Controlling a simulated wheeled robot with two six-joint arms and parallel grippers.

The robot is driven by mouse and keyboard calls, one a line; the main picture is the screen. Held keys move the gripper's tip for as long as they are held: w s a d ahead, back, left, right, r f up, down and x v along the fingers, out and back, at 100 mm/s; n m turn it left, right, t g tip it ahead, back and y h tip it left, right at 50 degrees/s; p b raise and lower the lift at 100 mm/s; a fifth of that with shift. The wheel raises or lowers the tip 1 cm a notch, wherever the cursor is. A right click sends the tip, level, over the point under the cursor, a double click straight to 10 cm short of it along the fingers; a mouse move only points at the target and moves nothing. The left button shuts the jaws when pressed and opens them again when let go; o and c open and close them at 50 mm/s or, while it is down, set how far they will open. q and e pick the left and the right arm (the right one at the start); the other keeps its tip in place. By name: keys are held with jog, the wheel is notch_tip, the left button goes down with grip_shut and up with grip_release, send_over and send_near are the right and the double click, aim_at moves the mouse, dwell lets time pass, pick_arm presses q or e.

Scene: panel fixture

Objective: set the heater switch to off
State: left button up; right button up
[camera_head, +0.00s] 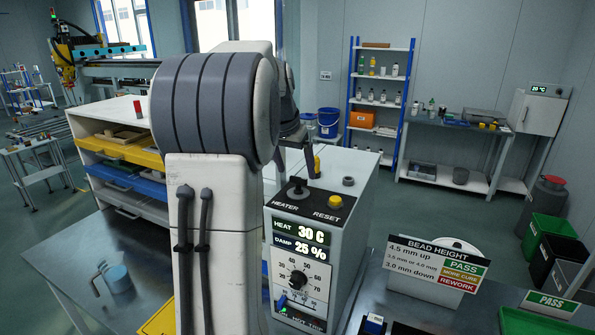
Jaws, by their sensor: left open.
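The heater switch (297,187) is a black lever on a round base, on top of the grey control box (345,235) above the HEATER label. Which way it is set I cannot tell. My left gripper (299,172) is open just above the switch, its dark fingers pointing down. It looks empty; whether a finger touches the lever is unclear. My arm hides part of the gripper and the box's left side. My right gripper is not in view. The box's display (302,242) reads HEAT 30 C and DAMP 25 %.
A yellow RESET button (335,201) and a grey knob (348,181) sit beside the switch. A black dial (298,278) and a blue pointer (282,301) are on the front. A bead height sign (437,263) stands right. A grey-blue jug (118,279) stands left.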

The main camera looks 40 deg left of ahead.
aim_at(298, 185)
pick_arm(q)
jog(key=shift+x, duration=1.3)
jog(key=c, duration=1.4)
